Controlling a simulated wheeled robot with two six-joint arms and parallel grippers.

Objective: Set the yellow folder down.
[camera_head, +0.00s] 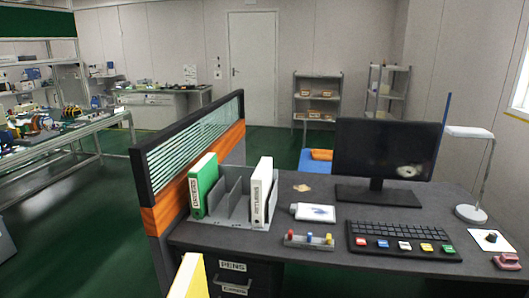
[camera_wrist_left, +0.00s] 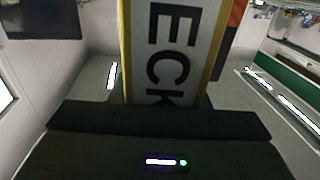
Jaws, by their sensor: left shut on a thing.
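The yellow folder (camera_head: 188,277) shows in part at the bottom edge of the head view, in front of the desk and left of the drawer unit. In the left wrist view the folder (camera_wrist_left: 192,60) stands large at the top centre, with a white label, dark letters and yellow edges. My left gripper (camera_wrist_left: 165,108) is shut on the folder; the folder hides most of its fingertips. The grey slotted file sorter (camera_head: 241,229) stands on the desk, with a green folder (camera_head: 204,186) at its left and a white folder (camera_head: 261,191) at its right. My right gripper is in neither view.
The desk (camera_head: 318,259) carries a monitor (camera_head: 387,149), keyboard (camera_head: 402,240), pen block (camera_head: 309,242), white bottle-like item (camera_head: 313,212) and lamp (camera_head: 470,214). A divider with an orange base (camera_head: 169,209) runs along its left side. Slots between the two standing folders look empty.

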